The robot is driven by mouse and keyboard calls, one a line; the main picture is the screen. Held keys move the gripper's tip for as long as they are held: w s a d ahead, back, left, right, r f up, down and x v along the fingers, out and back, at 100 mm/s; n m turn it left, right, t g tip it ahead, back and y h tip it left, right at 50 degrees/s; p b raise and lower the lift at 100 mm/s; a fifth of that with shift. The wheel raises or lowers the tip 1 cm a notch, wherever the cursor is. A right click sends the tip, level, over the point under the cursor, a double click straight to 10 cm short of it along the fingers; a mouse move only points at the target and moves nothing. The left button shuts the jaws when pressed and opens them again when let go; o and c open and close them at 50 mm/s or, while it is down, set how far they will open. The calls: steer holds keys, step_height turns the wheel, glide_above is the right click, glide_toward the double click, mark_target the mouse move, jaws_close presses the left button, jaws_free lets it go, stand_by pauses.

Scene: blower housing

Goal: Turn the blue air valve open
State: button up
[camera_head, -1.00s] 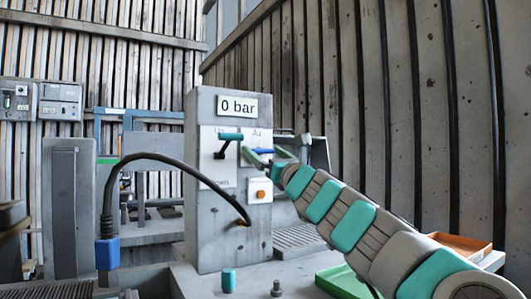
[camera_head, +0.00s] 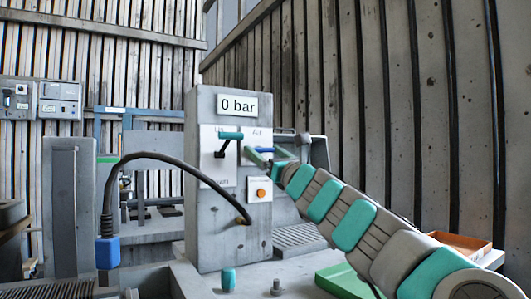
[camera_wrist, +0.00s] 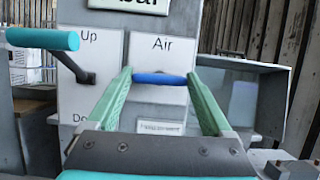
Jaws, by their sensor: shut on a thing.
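The blue air valve handle (camera_wrist: 160,79) lies level across the white plate marked "Air" (camera_wrist: 160,48) in the wrist view. My gripper (camera_wrist: 160,76) has one green finger at each end of the handle and is shut on it. In the head view the handle (camera_head: 265,150) shows as a small blue piece beside my gripper (camera_head: 262,155), on the front of the grey housing (camera_head: 213,240). The sign on top (camera_head: 237,105) reads "0 bar".
A teal lever (camera_wrist: 45,39) on the "Up" plate stands just left of my gripper. Below the valve is an orange button (camera_head: 261,193). A black hose (camera_head: 165,157) arches to the housing. A teal cylinder (camera_head: 229,279) and green tray (camera_head: 342,280) are on the table.

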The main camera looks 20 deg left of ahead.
steer(key=n+g, duration=0.1)
steer(key=n, duration=0.1)
steer(key=n+g+y+p, duration=0.1)
steer(key=n, duration=0.1)
steer(key=shift+w+d+n, duration=0.1)
steer(key=shift+w+n, duration=0.1)
steer(key=shift+n, duration=0.1)
steer(key=n+g, duration=0.1)
steer(key=n, duration=0.2)
steer(key=n+g+y, duration=0.1)
steer(key=n+g, duration=0.1)
steer(key=n, duration=0.1)
steer(key=shift+p, duration=0.35)
steer(key=n+g, duration=0.1)
steer(key=n, duration=0.3)
steer(key=n+g, duration=0.2)
steer(key=n, duration=0.1)
steer(key=shift+w+n+h, duration=0.1)
steer(key=shift+n+h, duration=0.3)
steer(key=shift+n+g+h, duration=0.4)
steer(key=shift+n+h, duration=0.1)
steer(key=shift+n, duration=1.4)
